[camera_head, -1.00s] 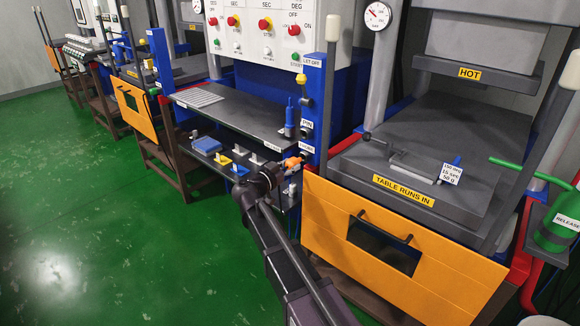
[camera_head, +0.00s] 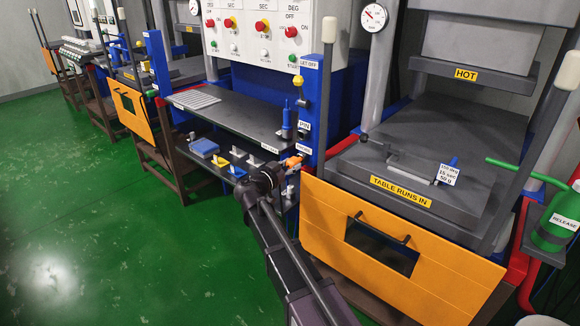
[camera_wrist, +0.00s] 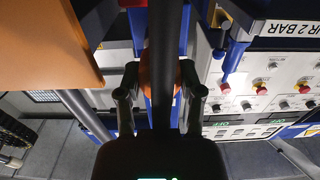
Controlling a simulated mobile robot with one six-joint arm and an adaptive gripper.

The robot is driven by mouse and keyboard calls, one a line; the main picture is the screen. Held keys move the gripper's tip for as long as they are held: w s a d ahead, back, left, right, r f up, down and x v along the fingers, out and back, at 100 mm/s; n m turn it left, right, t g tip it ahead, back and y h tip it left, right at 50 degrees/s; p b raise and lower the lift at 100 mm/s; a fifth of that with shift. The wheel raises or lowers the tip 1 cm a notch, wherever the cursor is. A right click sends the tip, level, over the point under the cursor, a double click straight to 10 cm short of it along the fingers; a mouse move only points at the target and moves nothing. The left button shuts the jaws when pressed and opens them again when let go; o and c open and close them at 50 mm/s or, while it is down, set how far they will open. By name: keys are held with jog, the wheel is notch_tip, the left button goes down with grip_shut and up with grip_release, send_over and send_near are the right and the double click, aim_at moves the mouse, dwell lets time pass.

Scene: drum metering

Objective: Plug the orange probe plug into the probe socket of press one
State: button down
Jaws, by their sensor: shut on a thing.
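The orange probe plug (camera_head: 291,162) is held at the tip of my gripper (camera_head: 282,168), close against the blue post of the press in the head view. In the wrist view the orange plug (camera_wrist: 150,72) shows between the two dark fingers of my gripper (camera_wrist: 160,92), partly covered by a dark bar of my arm. My gripper is shut on the plug. The probe socket appears to be on the blue post (camera_head: 311,110), near the small white label (camera_head: 303,148). The plug hides this spot, so I cannot tell whether it is inside the socket.
An orange front panel (camera_head: 395,255) with a handle stands right of my arm. A grey shelf (camera_head: 235,118) is left of the post. Below it, a lower shelf holds a blue block (camera_head: 205,147) and yellow and blue fittings. The green floor at left is clear.

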jog(key=shift+x, duration=0.8)
jog(key=shift+c, duration=0.8)
grip_release()
jog(key=v, duration=1.2)
dwell(0.5)
